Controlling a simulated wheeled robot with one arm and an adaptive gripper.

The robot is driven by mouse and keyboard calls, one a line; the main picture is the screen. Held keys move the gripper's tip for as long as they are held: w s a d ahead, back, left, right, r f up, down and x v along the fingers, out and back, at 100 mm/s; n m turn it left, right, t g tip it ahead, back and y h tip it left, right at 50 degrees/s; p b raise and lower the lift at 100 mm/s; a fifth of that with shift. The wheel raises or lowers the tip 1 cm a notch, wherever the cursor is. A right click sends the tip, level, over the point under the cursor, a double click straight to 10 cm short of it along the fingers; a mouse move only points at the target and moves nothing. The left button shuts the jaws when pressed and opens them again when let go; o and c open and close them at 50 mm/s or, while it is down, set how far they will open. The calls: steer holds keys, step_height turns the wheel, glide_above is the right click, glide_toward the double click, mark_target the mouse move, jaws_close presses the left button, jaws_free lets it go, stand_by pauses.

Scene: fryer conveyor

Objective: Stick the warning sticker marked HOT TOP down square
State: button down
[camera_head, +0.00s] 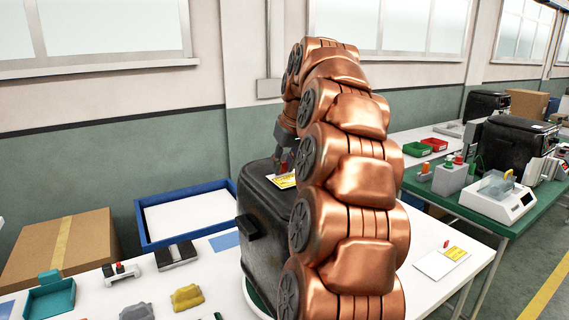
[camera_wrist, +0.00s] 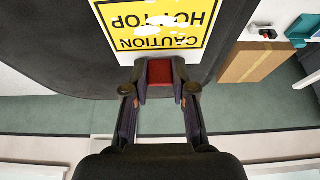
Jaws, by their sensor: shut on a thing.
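The warning sticker (camera_wrist: 158,30) is a yellow panel with a black frame and white border. In the wrist view it reads CAUTION and HOT TOP upside down, with white blotches over some letters. A red tab (camera_wrist: 160,72) sits at its near edge, and my gripper (camera_wrist: 160,84) is shut on it. In the head view the sticker (camera_head: 283,181) is at the top of the black fryer (camera_head: 262,240). My gripper (camera_head: 284,160) is just above it. I cannot tell whether the sticker touches the top. My copper arm hides the fryer's right side.
A second yellow label (camera_head: 456,254) with a red tab lies on a white card at the table's right. A blue-rimmed tray (camera_head: 142,228) and a cardboard box (camera_head: 60,250) stand left. Several small items lie at the front left. Another black fryer (camera_head: 512,150) stands behind right.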

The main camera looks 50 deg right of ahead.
steer(key=shift+f, duration=0.25)
steer(key=c, duration=0.9)
jaws_free()
steer(key=shift+o, duration=0.2)
steer(key=o, duration=0.6)
steer(key=shift+c, duration=0.2)
steer(key=shift+r, duration=0.1)
steer(key=shift+r+p, duration=1.85)
steer(key=shift+r, duration=1.6)
